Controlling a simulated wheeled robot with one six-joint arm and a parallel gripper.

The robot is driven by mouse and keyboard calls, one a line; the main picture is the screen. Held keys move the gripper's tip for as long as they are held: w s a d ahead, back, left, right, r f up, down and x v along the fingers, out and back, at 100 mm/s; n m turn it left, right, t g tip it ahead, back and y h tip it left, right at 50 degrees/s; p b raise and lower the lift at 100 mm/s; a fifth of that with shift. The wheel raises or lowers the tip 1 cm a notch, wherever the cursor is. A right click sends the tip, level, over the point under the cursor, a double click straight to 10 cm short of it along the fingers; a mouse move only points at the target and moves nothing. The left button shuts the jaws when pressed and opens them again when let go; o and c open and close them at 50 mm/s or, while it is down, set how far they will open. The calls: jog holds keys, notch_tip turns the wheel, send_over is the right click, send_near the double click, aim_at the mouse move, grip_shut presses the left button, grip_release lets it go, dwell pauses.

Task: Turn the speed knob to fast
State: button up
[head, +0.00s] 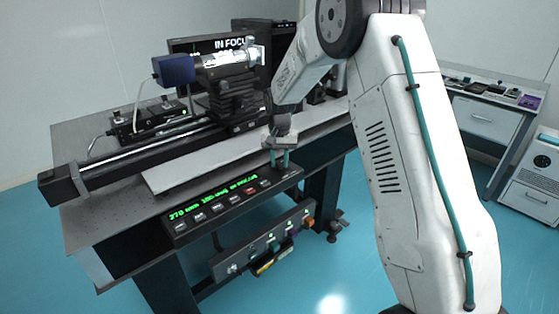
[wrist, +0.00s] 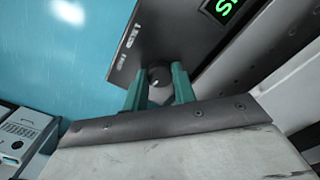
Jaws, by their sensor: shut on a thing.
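The speed knob (wrist: 159,76) is a small dark round knob on a black control panel (wrist: 150,35), with a light mark on its face. My gripper (wrist: 159,88) has two teal fingers, one on each side of the knob, and is shut on it. In the head view my gripper (head: 280,160) reaches down to the right end of the control box (head: 232,208), and its fingers hide the knob there. Small white labels beside the knob are too small to read. Green display text (head: 212,200) runs along the box.
An optical table (head: 85,215) carries a rail with a lens assembly (head: 230,85) behind my gripper. A screen (head: 229,43) reads "IN FOCUS". A lower panel (head: 262,242) with knobs hangs under the control box. A side bench (head: 490,115) stands at right.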

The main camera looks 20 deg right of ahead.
aim_at(279, 162)
jog(key=shift+m, duration=1.7)
jog(key=shift+r+m, duration=0.1)
jog(key=shift+m, duration=0.2)
jog(key=o, duration=1)
notch_tip(279, 162, up, 8)
jog(key=shift+f, duration=0.15)
